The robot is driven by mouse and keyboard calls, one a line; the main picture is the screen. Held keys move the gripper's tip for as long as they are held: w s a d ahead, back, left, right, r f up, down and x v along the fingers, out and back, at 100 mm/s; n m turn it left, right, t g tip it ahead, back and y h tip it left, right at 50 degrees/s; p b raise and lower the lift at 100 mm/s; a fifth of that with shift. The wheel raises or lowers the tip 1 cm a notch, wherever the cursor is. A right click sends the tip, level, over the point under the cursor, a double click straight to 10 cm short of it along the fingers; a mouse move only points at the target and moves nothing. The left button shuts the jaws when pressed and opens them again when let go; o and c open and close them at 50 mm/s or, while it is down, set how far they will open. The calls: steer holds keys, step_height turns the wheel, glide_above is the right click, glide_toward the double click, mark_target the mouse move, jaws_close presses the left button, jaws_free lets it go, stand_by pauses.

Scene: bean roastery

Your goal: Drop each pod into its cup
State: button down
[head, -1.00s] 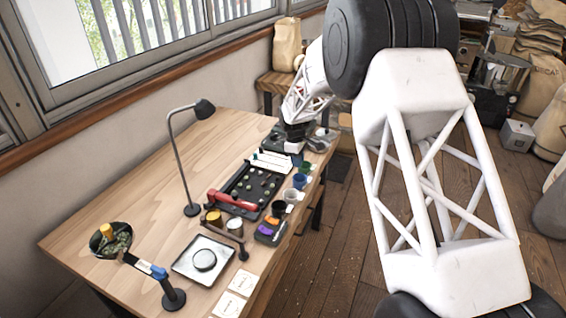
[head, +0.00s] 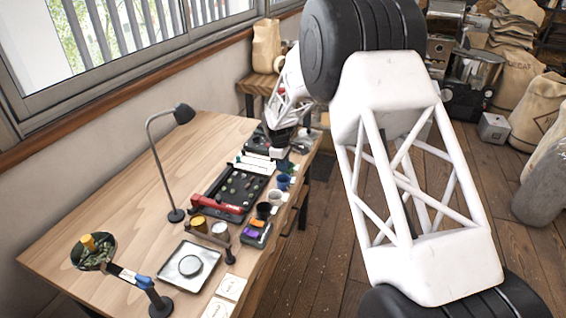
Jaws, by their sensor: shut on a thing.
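My gripper (head: 277,151) is at the far end of the bench, small in the head view, just above the bench. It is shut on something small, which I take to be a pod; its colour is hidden. A row of cups runs along the right edge: a black cup (head: 263,210), a white cup (head: 275,197), a blue cup (head: 284,182) and a green cup (head: 293,168) nearest my gripper. An orange pod (head: 258,223) and a purple pod (head: 250,233) lie in a dark holder at the near end of the row. The cup interiors are too small to make out.
A black tray (head: 222,204) with small round items and a red-handled tool (head: 215,203) lie left of the cups. The bench's back left is clear.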

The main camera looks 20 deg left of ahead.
steer(key=shift+f, duration=1.6)
steer(key=c, duration=1)
jaws_free()
steer(key=shift+r, duration=0.15)
steer(key=shift+a+r, duration=0.25)
steer(key=shift+r, duration=1.65)
steer(key=shift+a+r, duration=0.2)
steer(key=shift+r, duration=1.65)
